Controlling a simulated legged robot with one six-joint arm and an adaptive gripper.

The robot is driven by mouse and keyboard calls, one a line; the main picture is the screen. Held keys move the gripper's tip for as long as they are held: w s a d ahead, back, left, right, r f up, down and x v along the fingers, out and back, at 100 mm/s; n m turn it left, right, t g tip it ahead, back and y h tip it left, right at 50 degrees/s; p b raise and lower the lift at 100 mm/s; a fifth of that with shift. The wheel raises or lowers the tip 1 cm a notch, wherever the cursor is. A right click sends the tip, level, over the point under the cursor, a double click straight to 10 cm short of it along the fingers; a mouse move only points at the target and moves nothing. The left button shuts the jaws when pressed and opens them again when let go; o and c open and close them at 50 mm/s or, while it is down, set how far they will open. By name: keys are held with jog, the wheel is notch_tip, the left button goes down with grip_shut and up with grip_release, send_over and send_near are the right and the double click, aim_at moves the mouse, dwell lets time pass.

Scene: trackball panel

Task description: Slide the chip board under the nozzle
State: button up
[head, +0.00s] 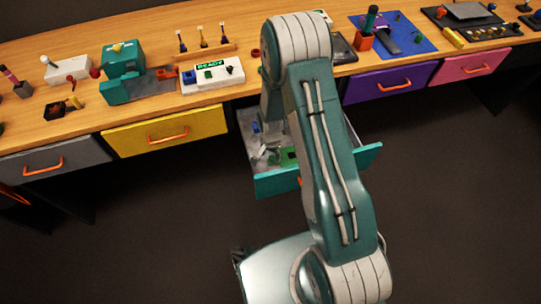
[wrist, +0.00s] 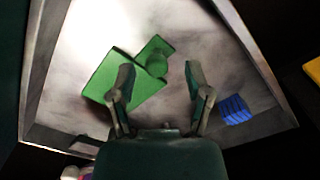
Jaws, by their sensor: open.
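A green board (wrist: 108,77) lies on the floor of the open teal drawer (head: 274,184); I take it to be the chip board. It has a narrower arm with a small round green knob (wrist: 162,68). A small part of the board (head: 289,155) shows in the head view beside my arm. My gripper (wrist: 160,75) is open over the board, with the knob between its fingertips. I cannot tell whether the fingers touch it. A teal machine (head: 122,62) stands on the bench; I cannot make out a nozzle.
A blue ribbed block (wrist: 235,109) lies in the drawer, right of my gripper. The drawer's metal walls (wrist: 262,55) surround the gripper. On the wooden bench, a white box reading READY (head: 212,75) stands beside the machine. Yellow (head: 195,125) and purple (head: 388,84) drawers are shut.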

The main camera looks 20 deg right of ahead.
jog(key=shift+d+f, duration=0.25)
jog(key=shift+f, duration=0.3)
jog(key=shift+c, duration=0.4)
jog(key=shift+a, duration=0.1)
grip_shut()
jog(key=d, duration=1.1)
jog(key=shift+d, duration=0.25)
jog(key=shift+a, duration=0.1)
grip_release()
jog(key=shift+o, duration=0.4)
jog(key=shift+d, duration=0.3)
